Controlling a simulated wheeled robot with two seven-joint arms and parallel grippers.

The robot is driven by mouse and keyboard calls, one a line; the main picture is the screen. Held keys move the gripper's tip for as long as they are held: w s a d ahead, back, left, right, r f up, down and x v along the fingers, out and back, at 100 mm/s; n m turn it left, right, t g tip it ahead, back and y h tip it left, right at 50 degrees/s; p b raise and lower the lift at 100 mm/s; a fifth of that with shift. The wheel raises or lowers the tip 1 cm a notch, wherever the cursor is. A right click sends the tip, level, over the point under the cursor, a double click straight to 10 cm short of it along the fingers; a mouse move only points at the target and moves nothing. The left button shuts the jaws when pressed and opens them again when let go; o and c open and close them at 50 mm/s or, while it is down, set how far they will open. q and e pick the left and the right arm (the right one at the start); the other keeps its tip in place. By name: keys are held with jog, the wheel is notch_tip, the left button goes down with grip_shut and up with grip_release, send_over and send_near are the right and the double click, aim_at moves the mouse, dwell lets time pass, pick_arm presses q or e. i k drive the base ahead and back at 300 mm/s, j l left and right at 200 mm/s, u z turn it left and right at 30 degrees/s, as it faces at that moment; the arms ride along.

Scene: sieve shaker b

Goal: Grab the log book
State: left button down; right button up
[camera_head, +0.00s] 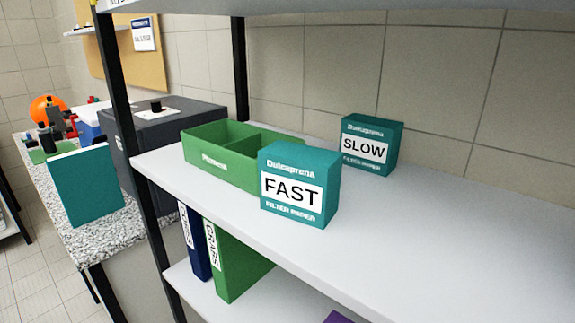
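No item in view is legibly marked as the log book. On the lower shelf, a dark blue binder (195,243) and a green binder (235,262) stand upright side by side. Their white spine labels are hard to read, and the shelf above hides their tops. A flat teal panel, perhaps a book or box (87,187), stands upright near the front edge of the speckled counter (85,240). Neither of my grippers is in view.
The upper white shelf (400,245) holds a green divided tray (215,160), a teal FAST filter paper box (298,186) and a teal SLOW box (370,147). A black post (125,120) stands at the shelf's left. A dark grey box (170,118) stands behind it.

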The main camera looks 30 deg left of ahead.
aim_at(85, 181)
jog(key=k+j+u, duration=0.1)
jog(key=u, duration=2.15)
